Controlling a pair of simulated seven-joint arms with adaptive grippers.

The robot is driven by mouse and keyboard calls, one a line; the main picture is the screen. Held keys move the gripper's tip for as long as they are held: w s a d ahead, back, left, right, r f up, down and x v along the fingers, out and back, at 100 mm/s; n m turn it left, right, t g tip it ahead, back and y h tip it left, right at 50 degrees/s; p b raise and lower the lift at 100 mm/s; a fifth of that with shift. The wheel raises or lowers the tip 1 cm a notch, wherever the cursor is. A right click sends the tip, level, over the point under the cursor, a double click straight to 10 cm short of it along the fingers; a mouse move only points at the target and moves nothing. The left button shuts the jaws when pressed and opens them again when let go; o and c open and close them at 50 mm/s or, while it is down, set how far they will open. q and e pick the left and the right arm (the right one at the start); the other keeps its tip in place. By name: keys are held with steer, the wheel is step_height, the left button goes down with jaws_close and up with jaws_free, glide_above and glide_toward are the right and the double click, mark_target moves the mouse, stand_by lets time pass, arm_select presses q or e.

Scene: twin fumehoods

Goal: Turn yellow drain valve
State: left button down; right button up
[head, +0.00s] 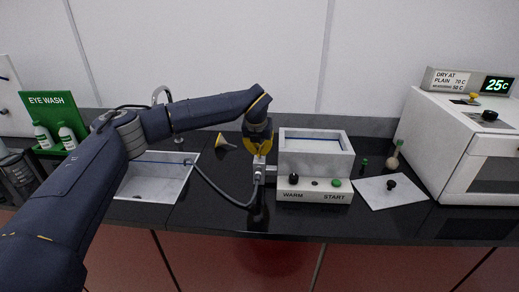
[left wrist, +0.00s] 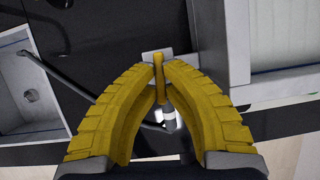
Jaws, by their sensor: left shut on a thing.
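The yellow drain valve (left wrist: 160,88) shows in the left wrist view as a slim yellow lever on a pale fitting. It sits at the side of the white water bath (head: 316,162) with WARM and START on its front. My left gripper (head: 258,153) points down from above, just left of the bath. In the left wrist view, its yellow fingertips (left wrist: 160,68) are closed about the lever, one on each side. In the head view the lever is hidden by the fingers; only the pale fitting shows below. My right gripper is in neither view.
A grey hose (head: 218,190) runs from the fitting to the sink (head: 150,182) at left. Right of the bath are a white plate (head: 388,196) and a white oven (head: 468,145). Eye-wash bottles (head: 67,136) stand far left.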

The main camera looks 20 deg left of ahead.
arm_select(q)
steer(key=c, duration=1.5)
jaws_free()
steer(key=v, duration=1.2)
